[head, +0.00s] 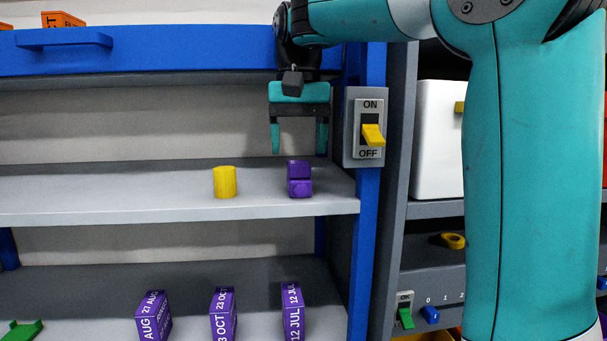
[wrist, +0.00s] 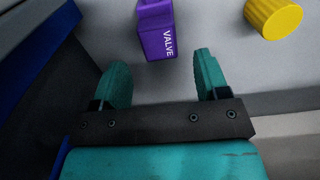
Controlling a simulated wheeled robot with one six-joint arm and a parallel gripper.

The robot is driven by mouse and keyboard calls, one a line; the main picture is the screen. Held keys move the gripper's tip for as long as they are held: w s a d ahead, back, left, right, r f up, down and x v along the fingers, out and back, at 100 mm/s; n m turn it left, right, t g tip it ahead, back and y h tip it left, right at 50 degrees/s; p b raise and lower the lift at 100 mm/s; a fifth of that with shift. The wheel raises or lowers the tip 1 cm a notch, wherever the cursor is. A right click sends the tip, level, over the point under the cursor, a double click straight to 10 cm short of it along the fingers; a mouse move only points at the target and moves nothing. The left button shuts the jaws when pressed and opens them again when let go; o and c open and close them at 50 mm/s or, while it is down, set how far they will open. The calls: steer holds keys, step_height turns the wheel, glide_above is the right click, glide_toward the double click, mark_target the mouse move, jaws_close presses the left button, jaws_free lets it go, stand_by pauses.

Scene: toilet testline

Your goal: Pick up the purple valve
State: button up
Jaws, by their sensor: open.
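The purple valve (head: 300,179) stands on the upper grey shelf, near its right end. My gripper (head: 300,152) is open and empty, pointing down just above the valve in the head view. In the wrist view, the valve (wrist: 158,32) shows white "VALVE" lettering and lies ahead of the gap between my fingertips (wrist: 160,72), apart from both fingers. Its top end is cut off by the frame's edge there.
A yellow ribbed cylinder (head: 225,182) stands left of the valve on the same shelf (head: 120,196). A blue post (head: 366,230) and an ON/OFF switch (head: 370,128) are close on the right. Purple dated boxes (head: 222,315) stand on the shelf below.

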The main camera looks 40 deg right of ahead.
mark_target(299, 174)
steer(key=shift+f, duration=0.35)
step_height(299, 174, down, 5)
steer(key=b, duration=0.5)
steer(key=shift+s+a+f, duration=0.1)
steer(key=shift+c, duration=0.2)
steer(key=c, duration=1)
